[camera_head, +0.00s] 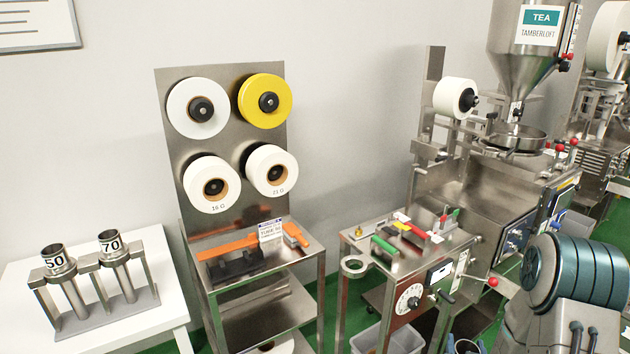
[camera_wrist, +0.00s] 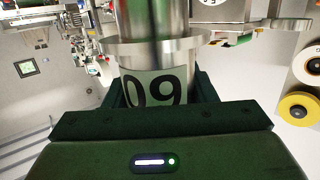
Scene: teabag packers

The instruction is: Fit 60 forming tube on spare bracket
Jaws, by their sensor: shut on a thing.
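My gripper (camera_wrist: 157,90) is shut on the 60 forming tube (camera_wrist: 150,50), a shiny metal tube with a wide collar. The tube's far end runs out of the top of that view. In the head view I cannot make out the held tube or my fingers. An empty metal ring bracket (camera_head: 354,267), which looks like the spare bracket, juts from the left corner of the machine's small steel table (camera_head: 385,280). The held tube is apart from it as far as I can see.
The 50 tube (camera_head: 58,258) and 70 tube (camera_head: 113,243) stand in a rack on the white table (camera_head: 150,322). A panel with white and yellow rolls (camera_head: 265,101) stands behind a steel shelf. Coloured-handled tools (camera_head: 385,247) lie behind the ring. My arm fills the lower right.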

